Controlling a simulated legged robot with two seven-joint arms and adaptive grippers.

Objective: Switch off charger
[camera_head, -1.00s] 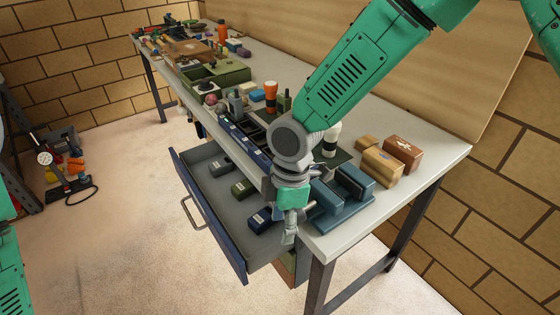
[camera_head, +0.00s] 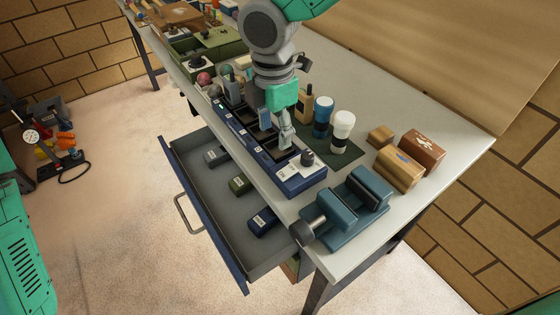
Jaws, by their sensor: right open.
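The charger (camera_head: 290,184) is a long dark blue strip with several bays along the bench's front edge. A black knob (camera_head: 307,158) stands on its near end beside a white label (camera_head: 288,171). Grey-blue packs (camera_head: 264,118) sit in some bays; a small green light shows at the far end. My right gripper (camera_head: 285,143) points down over the charger's near bays, just left of the knob. Its jaws are open and look narrow from here; I cannot tell whether they touch the charger. My left gripper is out of view.
A blue vise (camera_head: 352,205) stands right of the charger. Boxes (camera_head: 399,166) sit at the right. The open drawer (camera_head: 205,203) below holds several packs.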

